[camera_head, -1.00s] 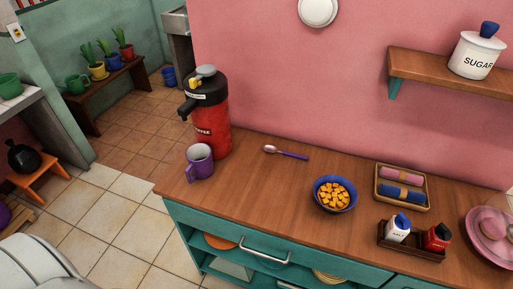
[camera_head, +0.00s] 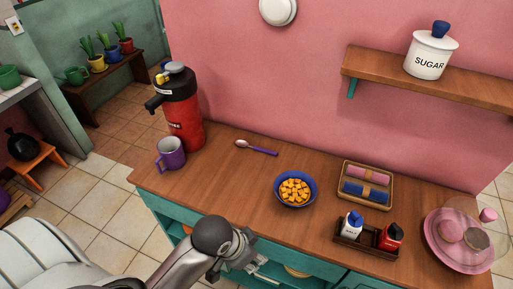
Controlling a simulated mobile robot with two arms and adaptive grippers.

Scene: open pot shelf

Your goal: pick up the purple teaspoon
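The purple teaspoon (camera_head: 262,150) lies flat on the wooden counter near the pink wall, between the coffee dispenser and the blue bowl. Its pale metal end points left and its purple handle points right. My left gripper (camera_head: 256,266) is low in front of the counter's teal front, well apart from the spoon. It is partly hidden by my own arm and small in view, so its opening is unclear. My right gripper is not in view.
A purple mug (camera_head: 172,155) and a red coffee dispenser (camera_head: 182,110) stand left of the spoon. A blue bowl (camera_head: 281,199) of orange cubes stands right of it, with a napkin tray (camera_head: 344,191) and a shaker caddy (camera_head: 352,243) beyond. Counter in front of the spoon is clear.

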